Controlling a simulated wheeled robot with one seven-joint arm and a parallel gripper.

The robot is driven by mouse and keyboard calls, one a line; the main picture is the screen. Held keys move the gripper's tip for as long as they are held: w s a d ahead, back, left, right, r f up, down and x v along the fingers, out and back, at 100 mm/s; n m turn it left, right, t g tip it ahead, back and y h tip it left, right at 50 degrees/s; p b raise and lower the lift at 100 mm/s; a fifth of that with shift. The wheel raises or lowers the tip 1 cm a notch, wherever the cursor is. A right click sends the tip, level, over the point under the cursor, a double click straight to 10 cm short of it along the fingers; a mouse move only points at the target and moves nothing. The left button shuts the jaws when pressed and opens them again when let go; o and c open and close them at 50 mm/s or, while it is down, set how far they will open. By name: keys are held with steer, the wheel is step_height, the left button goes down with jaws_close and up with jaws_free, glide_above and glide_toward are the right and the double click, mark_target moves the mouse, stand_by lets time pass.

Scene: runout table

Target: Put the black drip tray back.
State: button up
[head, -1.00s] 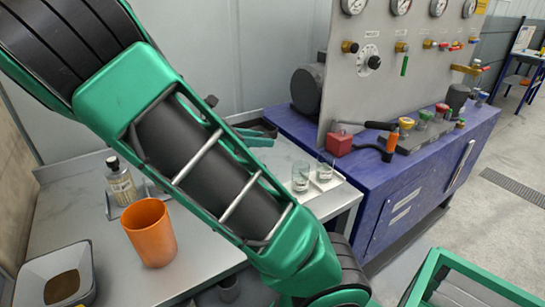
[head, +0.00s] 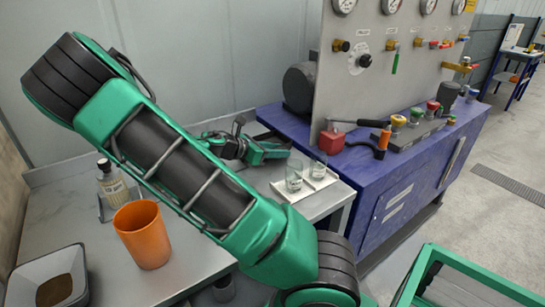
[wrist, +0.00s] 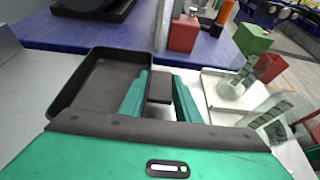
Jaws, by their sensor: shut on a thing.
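The black drip tray (wrist: 98,82) is a shallow rectangular pan in the wrist view, with a small block-like tab (wrist: 160,88) on its right side. My gripper (wrist: 161,82) has its two green fingers on either side of that tab and is shut on it. The pan lies to the left of the fingers, near the edge of the blue bench. In the head view my gripper (head: 282,152) is over the back of the grey table, pointing right, and the tray is mostly hidden behind it. Whether the tray touches the table cannot be told.
A white tray (head: 284,196) with two glasses (head: 294,174) stands close in front of the gripper. The blue bench (head: 370,170) adjoins on the right, with a red block (head: 331,142). An orange cup (head: 143,235), a bottle (head: 112,184) and a grey bin (head: 30,280) stand left.

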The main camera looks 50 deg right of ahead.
steer(key=shift+f, duration=0.7)
steer(key=o, duration=1.1)
steer(key=v, duration=0.7)
steer(key=shift+a+r, duration=0.15)
steer(key=shift+a, duration=0.1)
